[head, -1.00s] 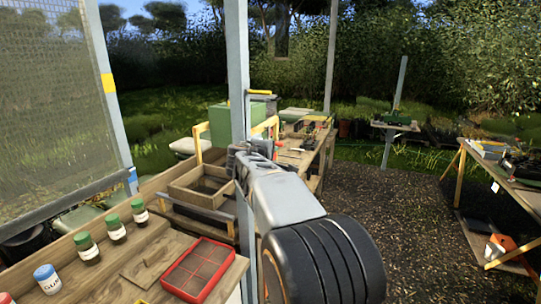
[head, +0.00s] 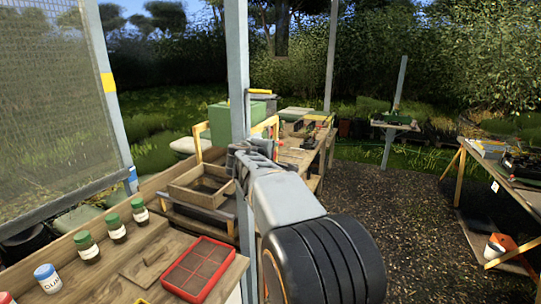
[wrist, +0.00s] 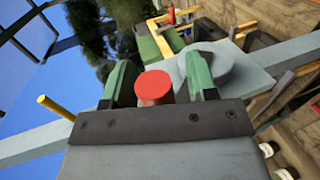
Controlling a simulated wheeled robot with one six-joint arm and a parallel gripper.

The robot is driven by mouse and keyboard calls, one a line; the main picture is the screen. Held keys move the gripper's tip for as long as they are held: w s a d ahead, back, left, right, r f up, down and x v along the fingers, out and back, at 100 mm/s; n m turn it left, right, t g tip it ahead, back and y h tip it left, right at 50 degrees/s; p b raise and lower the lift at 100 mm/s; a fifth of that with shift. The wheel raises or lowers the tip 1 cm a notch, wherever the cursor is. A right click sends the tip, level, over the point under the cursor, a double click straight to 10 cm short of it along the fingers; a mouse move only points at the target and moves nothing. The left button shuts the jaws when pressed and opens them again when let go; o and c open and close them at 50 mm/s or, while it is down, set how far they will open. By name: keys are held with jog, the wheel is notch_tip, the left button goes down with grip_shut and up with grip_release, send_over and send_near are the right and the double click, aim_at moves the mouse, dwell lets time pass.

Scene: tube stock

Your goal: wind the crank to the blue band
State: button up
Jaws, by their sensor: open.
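In the wrist view, the crank's red knob (wrist: 154,88) lies between the two green fingers of my gripper (wrist: 157,64), with gaps at its sides. The jaws are open. A round grey hub (wrist: 208,66) sits just behind the right finger, against the grey post (wrist: 262,80). In the head view, my gripper (head: 243,160) is at the upright post (head: 238,60), and my wrist hides the crank. The blue band (head: 132,174) is low on the slanted frame post of the mesh screen (head: 55,100). A yellow band (head: 108,83) is higher on that post.
A wooden bench at lower left holds green-capped jars (head: 115,228), a blue-capped jar (head: 47,279) and a red tray (head: 200,267). A yellow bar (head: 260,91) juts from the post.

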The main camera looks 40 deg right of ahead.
jog(key=b+v, duration=0.3)
jog(key=v, duration=1)
jog(key=shift+s+a+b, duration=0.2)
jog(key=shift+a+b, duration=0.1)
jog(key=shift+b, duration=0.05)
